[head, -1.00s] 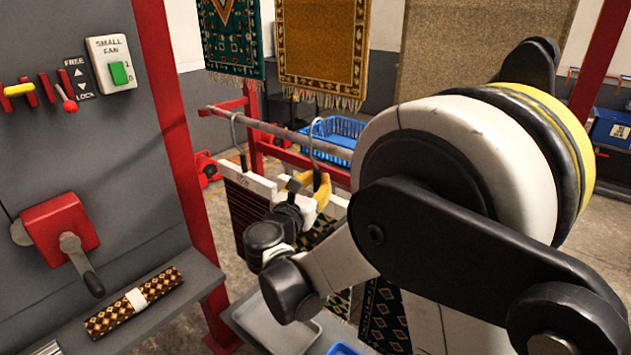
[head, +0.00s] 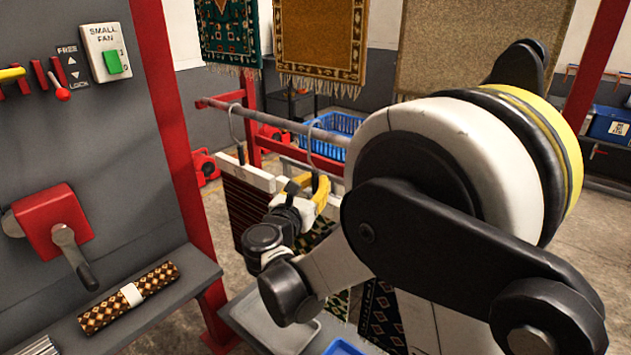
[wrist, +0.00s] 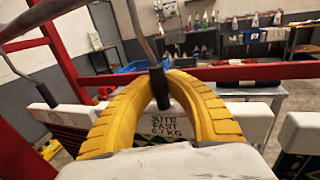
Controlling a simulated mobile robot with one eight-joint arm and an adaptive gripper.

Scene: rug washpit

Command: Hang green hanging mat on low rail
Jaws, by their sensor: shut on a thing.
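My gripper (head: 319,190) has yellow fingers. In the wrist view my gripper (wrist: 160,85) is shut around the dark grip of a hook (wrist: 140,35) above a white labelled hanger bar (wrist: 168,120). A green and gold patterned mat (head: 318,233) shows just below the gripper in the head view, mostly hidden by my arm; I take it as the held one. The hook's upper end is by the low grey rail (head: 262,117) in the head view; whether it rests on the rail I cannot tell.
A dark red striped mat (head: 248,212) hangs left of my gripper, close by, with its hook (head: 233,130) at the rail. A blue basket (head: 340,128) stands behind. A red post (head: 172,140) and a shelf with a rolled rug (head: 130,298) are at left.

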